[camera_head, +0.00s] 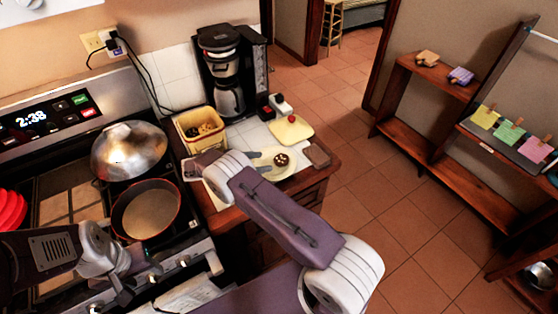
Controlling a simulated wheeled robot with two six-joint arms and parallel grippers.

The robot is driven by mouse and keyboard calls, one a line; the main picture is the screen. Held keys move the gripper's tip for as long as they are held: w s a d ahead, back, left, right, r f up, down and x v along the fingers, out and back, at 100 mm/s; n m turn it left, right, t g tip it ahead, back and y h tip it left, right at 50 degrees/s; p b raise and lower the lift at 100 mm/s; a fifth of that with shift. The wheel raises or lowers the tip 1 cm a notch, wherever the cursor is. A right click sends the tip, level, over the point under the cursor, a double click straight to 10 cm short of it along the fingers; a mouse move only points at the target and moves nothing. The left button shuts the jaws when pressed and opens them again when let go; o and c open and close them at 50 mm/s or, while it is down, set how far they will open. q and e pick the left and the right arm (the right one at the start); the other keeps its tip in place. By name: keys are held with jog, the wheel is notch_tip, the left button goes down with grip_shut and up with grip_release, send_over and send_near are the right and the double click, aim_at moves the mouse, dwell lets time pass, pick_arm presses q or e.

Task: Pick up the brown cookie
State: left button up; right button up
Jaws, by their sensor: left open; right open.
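The brown cookie (281,159) is round and dark with pale spots. It lies on a pale yellow plate (291,169) on the counter's right part. My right arm reaches across from the lower right. My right gripper (256,158) is largely hidden by its own wrist and appears just left of the cookie, over the plate's left side. It is open; whether it touches the plate I cannot tell. My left gripper (124,287) is open and empty at the lower left, in front of the stove, far from the cookie.
A yellow bin (200,127), a coffee maker (224,75) and a yellow board (291,130) stand behind the plate. A brown block (317,155) lies right of it, by the counter edge. A pan (147,210) and a lidded pot (129,151) occupy the stove.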

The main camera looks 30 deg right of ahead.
aim_at(279, 161)
jog(key=shift+p+x, duration=0.5)
jog(key=shift+x, duration=0.6)
jog(key=shift+s+d, duration=0.1)
jog(key=shift+d, duration=0.15)
jog(key=p+x, duration=0.1)
jog(key=x, duration=0.3)
jog(key=shift+f+p, duration=0.1)
jog(key=shift+p, duration=0.3)
jog(key=shift+d+f, duration=0.3)
jog(key=shift+d, duration=0.15)
jog(key=c, duration=1)
